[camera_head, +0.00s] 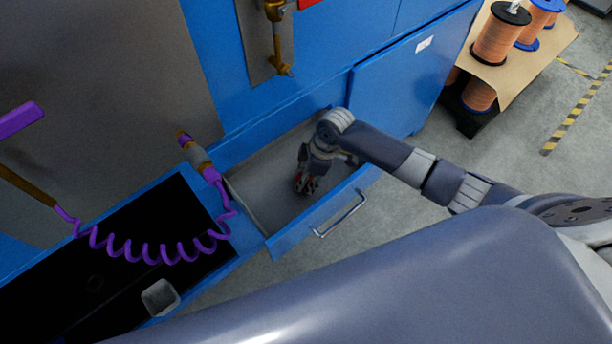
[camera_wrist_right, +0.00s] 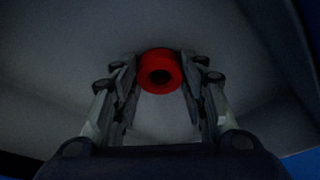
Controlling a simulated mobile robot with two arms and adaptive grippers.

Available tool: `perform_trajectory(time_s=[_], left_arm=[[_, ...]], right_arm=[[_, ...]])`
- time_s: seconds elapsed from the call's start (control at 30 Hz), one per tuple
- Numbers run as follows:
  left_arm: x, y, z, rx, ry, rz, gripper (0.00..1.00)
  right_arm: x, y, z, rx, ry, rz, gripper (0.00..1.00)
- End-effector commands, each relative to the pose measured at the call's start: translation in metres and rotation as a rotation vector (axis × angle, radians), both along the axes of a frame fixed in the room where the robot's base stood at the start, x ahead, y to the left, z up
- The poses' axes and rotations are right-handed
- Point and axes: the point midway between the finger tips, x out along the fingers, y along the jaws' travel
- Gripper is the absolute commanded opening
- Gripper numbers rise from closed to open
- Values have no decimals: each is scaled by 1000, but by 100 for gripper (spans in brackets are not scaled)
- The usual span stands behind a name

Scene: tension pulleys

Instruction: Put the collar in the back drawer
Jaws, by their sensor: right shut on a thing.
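The collar (camera_wrist_right: 160,71) is a red ring with a dark hole in its middle. In the right wrist view it sits between the two fingers of my right gripper (camera_wrist_right: 158,80), which is shut on it. In the head view my right gripper (camera_head: 306,184) points down inside the open drawer (camera_head: 262,165), with a bit of red at its fingertips. Whether the collar touches the drawer floor I cannot tell. The drawer is pulled out of the blue cabinet, its front with a metal handle (camera_head: 340,216) facing me. My left gripper is not in view.
A purple coiled hose (camera_head: 150,252) hangs left of the drawer over a black recess with a small grey cup (camera_head: 160,297). A blue cabinet door (camera_head: 405,85) stands right of the drawer. Copper wire spools (camera_head: 497,35) stand on a pallet at the upper right.

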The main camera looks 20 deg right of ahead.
Motion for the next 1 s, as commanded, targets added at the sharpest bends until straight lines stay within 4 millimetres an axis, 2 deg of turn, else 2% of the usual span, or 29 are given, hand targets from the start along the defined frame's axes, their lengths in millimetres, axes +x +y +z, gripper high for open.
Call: perform_trajectory(time_s=[0.13, 0.17, 0.23, 0.27, 0.57, 0.67, 0.77, 1.0], left_arm=[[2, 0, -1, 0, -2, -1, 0], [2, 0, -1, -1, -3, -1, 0], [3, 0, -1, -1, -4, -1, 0], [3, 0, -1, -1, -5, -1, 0], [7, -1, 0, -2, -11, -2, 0], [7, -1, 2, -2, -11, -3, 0], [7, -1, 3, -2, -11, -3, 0], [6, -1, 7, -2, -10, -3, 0]], right_arm=[[0, 0, -4, 0, 2, -1, 18], [0, 0, -4, -1, 1, -1, 42], [0, 0, -3, -1, 1, -1, 58], [0, 0, -3, 0, 2, -1, 60], [0, 0, -3, 0, 0, -1, 60], [0, -1, 3, 0, -1, 0, 60], [-1, -4, 15, -1, -2, -1, 60], [-7, -17, 65, -1, -3, 1, 60]])
